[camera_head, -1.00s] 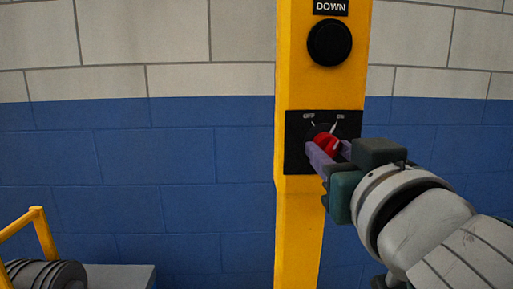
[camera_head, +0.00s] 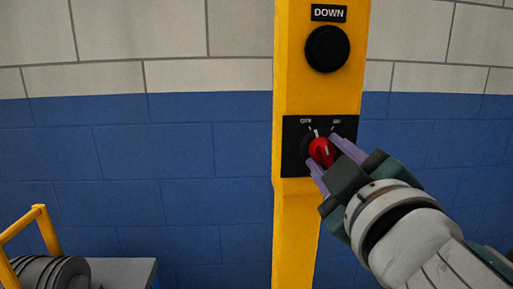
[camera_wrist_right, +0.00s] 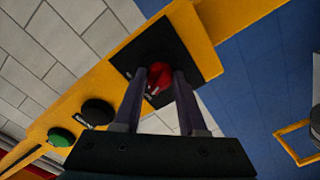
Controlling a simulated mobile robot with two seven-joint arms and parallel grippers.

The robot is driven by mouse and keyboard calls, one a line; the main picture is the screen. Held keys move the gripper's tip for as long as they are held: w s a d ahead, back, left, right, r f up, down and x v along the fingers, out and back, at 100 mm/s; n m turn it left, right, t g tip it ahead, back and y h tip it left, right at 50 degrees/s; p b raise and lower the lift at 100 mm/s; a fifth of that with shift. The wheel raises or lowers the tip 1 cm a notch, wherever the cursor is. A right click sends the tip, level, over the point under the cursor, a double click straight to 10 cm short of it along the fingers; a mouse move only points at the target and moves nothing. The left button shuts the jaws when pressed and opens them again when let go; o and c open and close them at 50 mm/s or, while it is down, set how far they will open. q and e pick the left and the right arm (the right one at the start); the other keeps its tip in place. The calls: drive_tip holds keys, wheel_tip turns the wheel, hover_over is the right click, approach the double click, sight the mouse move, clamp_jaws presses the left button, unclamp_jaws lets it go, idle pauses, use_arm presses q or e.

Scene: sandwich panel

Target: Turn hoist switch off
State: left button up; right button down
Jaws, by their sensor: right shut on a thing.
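The red hoist switch knob (camera_head: 320,149) sits on a black plate (camera_head: 291,158) marked OFF at left and ON at right, on the yellow post. Its white-marked end points up, between the two labels and nearer OFF. My right gripper (camera_head: 327,157) comes from the lower right, shut on the knob, one purple finger on each side. In the right wrist view the red knob (camera_wrist_right: 159,73) shows between the two fingertips (camera_wrist_right: 160,76), which hide part of it. My left gripper is not in view.
A black DOWN button (camera_head: 327,48) is above the switch on the yellow post (camera_head: 297,240). A green button (camera_wrist_right: 61,137) shows in the right wrist view. A blue and white block wall stands behind. A yellow rail (camera_head: 45,228) and dark discs (camera_head: 48,272) are at lower left.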

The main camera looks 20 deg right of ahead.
drive_tip(key=shift+n, duration=1)
drive_tip(key=shift+c, duration=2.3)
unclamp_jaws()
drive_tip(key=shift+s, duration=0.1)
drive_tip(key=b+v, duration=0.2)
drive_tip(key=v, duration=0.7)
drive_tip(key=shift+s, duration=0.35)
